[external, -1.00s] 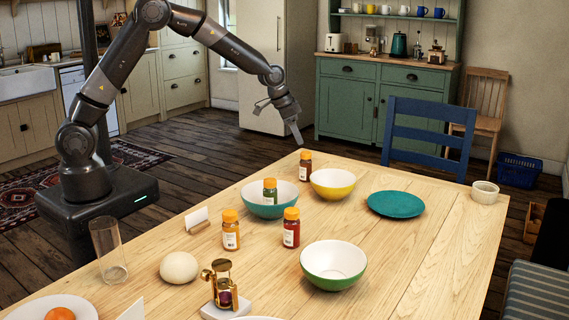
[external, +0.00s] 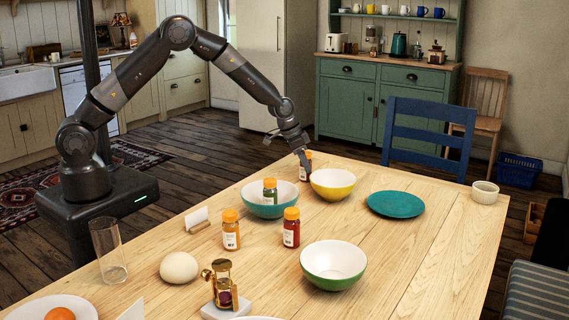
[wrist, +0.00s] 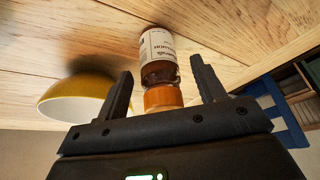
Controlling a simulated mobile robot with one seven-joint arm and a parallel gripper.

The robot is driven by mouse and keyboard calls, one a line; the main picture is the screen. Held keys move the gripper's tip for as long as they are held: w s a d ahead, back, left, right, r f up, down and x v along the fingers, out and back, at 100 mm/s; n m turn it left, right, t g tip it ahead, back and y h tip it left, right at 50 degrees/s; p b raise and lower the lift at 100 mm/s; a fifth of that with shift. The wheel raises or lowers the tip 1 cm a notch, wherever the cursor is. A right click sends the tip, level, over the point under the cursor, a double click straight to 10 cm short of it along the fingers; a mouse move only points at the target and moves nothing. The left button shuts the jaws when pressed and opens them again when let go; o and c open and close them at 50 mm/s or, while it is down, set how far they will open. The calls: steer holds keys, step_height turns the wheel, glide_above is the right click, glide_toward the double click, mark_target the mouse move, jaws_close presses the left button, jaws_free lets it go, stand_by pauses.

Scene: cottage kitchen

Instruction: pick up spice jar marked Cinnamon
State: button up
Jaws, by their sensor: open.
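A spice jar with an orange lid and white label (wrist: 158,45) stands on the table between the spread fingers of my gripper (wrist: 161,68) in the wrist view. Its label print is too small and turned to read surely. In the external view this jar (external: 306,174) stands near the table's far edge, partly hidden by my gripper (external: 304,160). My gripper is open, with its fingers at either side of the lid and a gap visible. Other orange-lidded jars stand nearer: an orange-brown one (external: 231,234), a red one (external: 291,230), and a green one (external: 270,190) in the teal bowl.
A yellow bowl (external: 333,184) stands close beside the jar, also in the wrist view (wrist: 72,100). The teal bowl (external: 268,210) is on the other side. A teal plate (external: 396,204), green bowl (external: 334,264), glass (external: 109,252) and hourglass-like item (external: 222,285) share the wooden table (external: 420,250).

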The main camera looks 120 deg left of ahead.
steer(key=shift+x, duration=0.8)
steer(key=shift+a+r, duration=0.1)
steer(key=c, duration=1.1)
steer(key=shift+r, duration=0.1)
